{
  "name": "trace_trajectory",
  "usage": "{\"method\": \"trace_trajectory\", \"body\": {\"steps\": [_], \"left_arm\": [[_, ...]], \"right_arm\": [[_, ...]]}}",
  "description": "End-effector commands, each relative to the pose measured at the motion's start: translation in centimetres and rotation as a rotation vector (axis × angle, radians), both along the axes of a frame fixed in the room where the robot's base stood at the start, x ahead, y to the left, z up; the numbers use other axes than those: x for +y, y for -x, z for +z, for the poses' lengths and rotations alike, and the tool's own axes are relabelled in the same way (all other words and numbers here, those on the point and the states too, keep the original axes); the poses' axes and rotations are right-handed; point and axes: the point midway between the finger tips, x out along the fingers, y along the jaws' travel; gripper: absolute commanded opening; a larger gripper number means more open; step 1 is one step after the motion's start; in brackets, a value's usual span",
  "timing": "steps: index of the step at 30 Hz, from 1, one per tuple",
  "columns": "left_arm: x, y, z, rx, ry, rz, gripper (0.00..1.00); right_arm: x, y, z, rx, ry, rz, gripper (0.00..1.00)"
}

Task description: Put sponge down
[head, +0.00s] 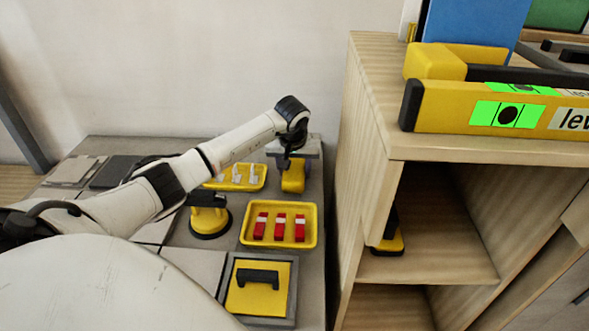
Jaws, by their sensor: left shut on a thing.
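My left arm reaches in from the left, and its gripper (291,160) points down over the far right part of the grey work surface. It is shut on a yellow block (292,180), which looks like the sponge. The dark wrist and gripper hide part of the hold. A grey-purple object (313,149) shows right behind the gripper; I cannot tell whether the block touches it or the surface below. My right gripper is not in view.
Yellow trays hold red-and-white pieces (280,224) and white pieces (236,176). A black-handled yellow float (258,285) lies in a grey tray. A wooden cabinet (362,150) bearing a yellow level (450,105) bounds the right.

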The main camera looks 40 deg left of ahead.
Motion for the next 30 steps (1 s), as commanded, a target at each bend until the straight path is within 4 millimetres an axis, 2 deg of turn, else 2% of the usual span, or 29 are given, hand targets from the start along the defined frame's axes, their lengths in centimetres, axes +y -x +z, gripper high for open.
{"method": "trace_trajectory", "body": {"steps": [1,12,13,15,16,25,30], "left_arm": [[-0.1,0.0,-0.7,0.000,0.003,-0.001,0.28],[0.0,0.0,-0.9,-0.001,-0.001,-0.001,0.28],[0.0,0.0,-0.9,-0.001,0.000,-0.001,0.51],[0.0,0.0,-0.8,-0.001,0.000,0.000,0.63],[0.0,0.0,-0.8,0.000,0.000,-0.001,0.65],[0.0,0.0,-0.6,-0.001,0.001,0.000,0.65],[-0.3,0.4,1.4,-0.004,-0.003,-0.002,0.65]], "right_arm": [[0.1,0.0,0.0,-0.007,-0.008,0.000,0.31],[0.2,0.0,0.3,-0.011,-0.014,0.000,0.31],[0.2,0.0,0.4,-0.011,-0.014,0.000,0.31],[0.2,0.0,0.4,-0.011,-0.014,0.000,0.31],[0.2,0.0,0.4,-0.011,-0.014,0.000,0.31],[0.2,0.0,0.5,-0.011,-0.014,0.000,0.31],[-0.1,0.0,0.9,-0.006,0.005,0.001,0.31]]}}
